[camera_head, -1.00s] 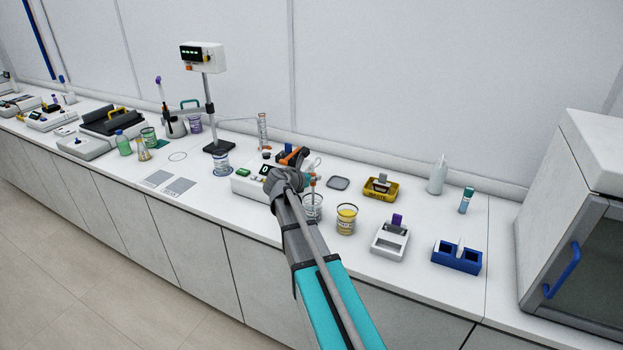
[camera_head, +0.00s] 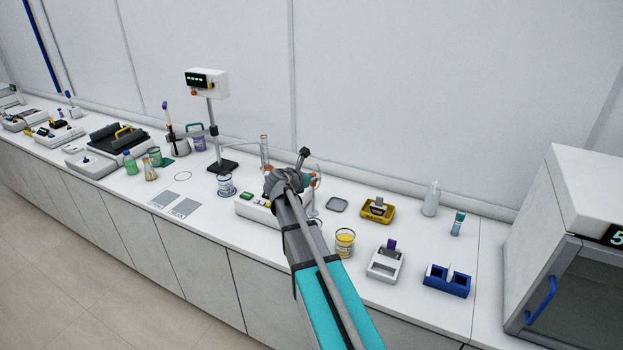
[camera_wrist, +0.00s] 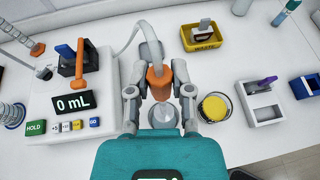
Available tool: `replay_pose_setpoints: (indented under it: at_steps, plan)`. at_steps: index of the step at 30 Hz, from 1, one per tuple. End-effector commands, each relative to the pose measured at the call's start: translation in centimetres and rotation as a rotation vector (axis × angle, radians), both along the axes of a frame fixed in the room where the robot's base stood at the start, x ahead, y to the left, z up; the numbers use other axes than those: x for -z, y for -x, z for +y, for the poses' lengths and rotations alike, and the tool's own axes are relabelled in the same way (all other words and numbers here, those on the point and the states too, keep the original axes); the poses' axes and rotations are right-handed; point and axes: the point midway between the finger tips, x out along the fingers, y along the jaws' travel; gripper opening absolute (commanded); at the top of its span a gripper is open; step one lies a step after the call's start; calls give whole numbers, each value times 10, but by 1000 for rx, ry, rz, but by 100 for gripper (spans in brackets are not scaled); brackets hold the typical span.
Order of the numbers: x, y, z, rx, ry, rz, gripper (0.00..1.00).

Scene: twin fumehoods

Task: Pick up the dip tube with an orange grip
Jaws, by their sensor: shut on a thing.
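In the wrist view the dip tube's orange grip (camera_wrist: 159,82) stands between the two fingers of my gripper (camera_wrist: 160,92), which is shut on it. A pale flexible hose (camera_wrist: 125,37) curves near the grip's far end. A clear beaker (camera_wrist: 163,116) shows just below the grip; whether the tube's lower end is inside it is hidden.
A white pump unit (camera_wrist: 97,140) reading 0 mL stands left, with another orange-handled part (camera_wrist: 81,88) on it. A cup of yellow liquid (camera_wrist: 214,107) stands close right, then a white holder (camera_wrist: 250,100). A yellow tray (camera_wrist: 188,40) is behind. Bench space between is clear.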

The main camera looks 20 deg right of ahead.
Motion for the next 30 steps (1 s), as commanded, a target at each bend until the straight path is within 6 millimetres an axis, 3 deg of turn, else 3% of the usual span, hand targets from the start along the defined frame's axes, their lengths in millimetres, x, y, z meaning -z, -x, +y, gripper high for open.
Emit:
replay_pose_setpoints:
  at_steps: [3,12,30]
  plan:
    - [-19,0,0,0,0,0,0]
    - [-39,0,0,0,0,0,0]
    - [-44,0,-1,0,0,0,0]
